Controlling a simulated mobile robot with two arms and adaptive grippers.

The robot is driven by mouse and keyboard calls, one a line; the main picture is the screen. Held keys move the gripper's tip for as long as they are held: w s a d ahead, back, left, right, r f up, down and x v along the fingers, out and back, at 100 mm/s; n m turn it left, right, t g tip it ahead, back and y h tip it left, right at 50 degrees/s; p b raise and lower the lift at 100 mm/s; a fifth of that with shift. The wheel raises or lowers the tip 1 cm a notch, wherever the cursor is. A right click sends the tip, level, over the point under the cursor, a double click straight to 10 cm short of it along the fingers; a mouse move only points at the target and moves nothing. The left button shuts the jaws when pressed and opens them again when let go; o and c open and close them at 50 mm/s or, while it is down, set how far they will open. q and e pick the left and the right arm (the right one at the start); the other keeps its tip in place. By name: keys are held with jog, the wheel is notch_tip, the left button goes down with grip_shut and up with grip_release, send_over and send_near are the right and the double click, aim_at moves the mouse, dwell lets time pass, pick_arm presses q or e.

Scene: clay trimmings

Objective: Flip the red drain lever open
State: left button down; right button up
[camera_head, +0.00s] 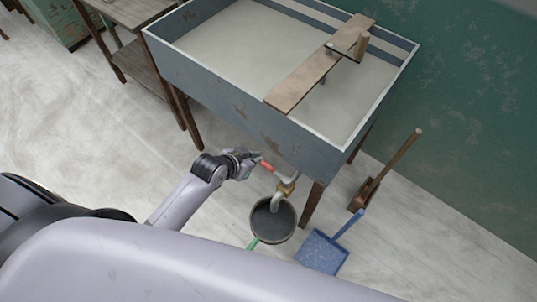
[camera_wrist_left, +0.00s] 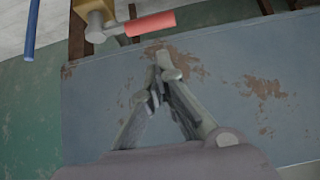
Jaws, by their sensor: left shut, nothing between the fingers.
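The red drain lever (camera_head: 267,166) sits on a brass valve (camera_head: 286,187) under the front of the grey-blue sink (camera_head: 230,105). My left gripper (camera_head: 256,157) is shut and empty, close beside the lever's left end in the head view. In the left wrist view the lever (camera_wrist_left: 150,24) lies crosswise, reaching right from the brass valve (camera_wrist_left: 95,14). There the shut fingertips (camera_wrist_left: 164,58) are just below the lever in the picture, with a small gap between. Whether they touch it in depth I cannot tell. My right gripper is not in view.
A dark bucket (camera_head: 273,221) stands under the spout. A blue dustpan (camera_head: 321,252) and a wooden-handled brush (camera_head: 364,194) are to its right. A plank (camera_head: 305,79) lies across the sink. A wooden table (camera_head: 140,52) stands at the left; the floor between is open.

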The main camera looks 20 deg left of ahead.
aim_at(274, 171)
pick_arm(q)
jog(key=x, duration=0.9)
jog(key=shift+w+f+b, duration=0.2)
jog(key=shift+b, duration=0.25)
